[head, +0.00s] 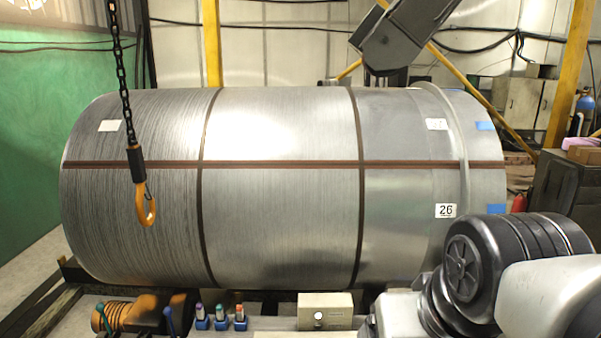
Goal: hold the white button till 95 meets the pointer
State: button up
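The white button (318,316) is a small round knob on the front of a cream box (325,304) at the bottom middle of the head view. A large metal drum (280,140) lies on its side behind it. A number plate reading 26 (446,210) is on the drum's right part, and a second white plate (437,124) above it is too faint to read surely. I see no plate reading 95, and I cannot make out the pointer. My arm comes in at the lower right, right of the button. My gripper is not in view.
A black chain with an orange hook (146,205) hangs before the drum's left part. Several small blue-based holders (221,322) stand left of the box. An orange-and-black motor-like unit (140,314) is farther left. Blue tags (496,209) mark the drum's right end.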

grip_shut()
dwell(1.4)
